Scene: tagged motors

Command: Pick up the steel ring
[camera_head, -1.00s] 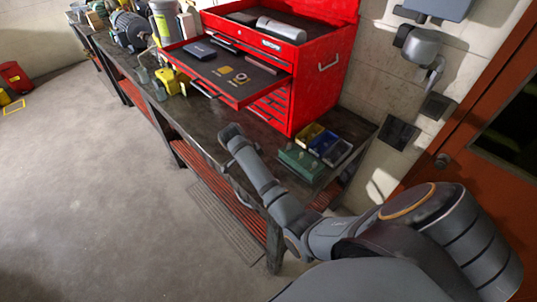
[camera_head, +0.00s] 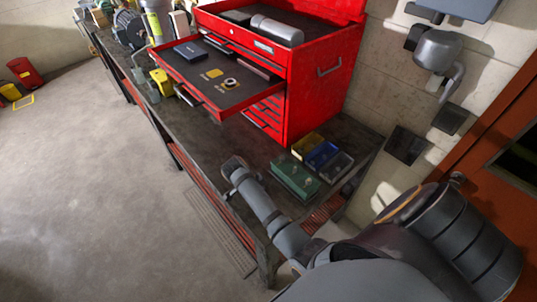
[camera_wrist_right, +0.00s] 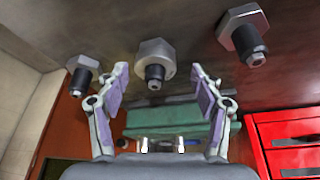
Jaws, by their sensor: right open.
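A small ring-shaped piece (camera_head: 231,83) lies in the open drawer (camera_head: 262,93) of the red tool chest, beside a yellow label (camera_head: 214,73). It is too small to be sure of its metal. My right arm reaches in from the lower right in the head view, with its wrist over the workbench's front edge, well short of the drawer. My right gripper (camera_wrist_right: 159,72) is open and empty in the right wrist view, its two fingers spread. My left gripper is not in view.
The red tool chest (camera_head: 318,115) stands on the dark workbench (camera_head: 215,135). A green box (camera_head: 295,177) and yellow, blue and grey bins are near my right forearm. Large hex-headed pieces (camera_wrist_right: 155,62) show beyond the right fingers.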

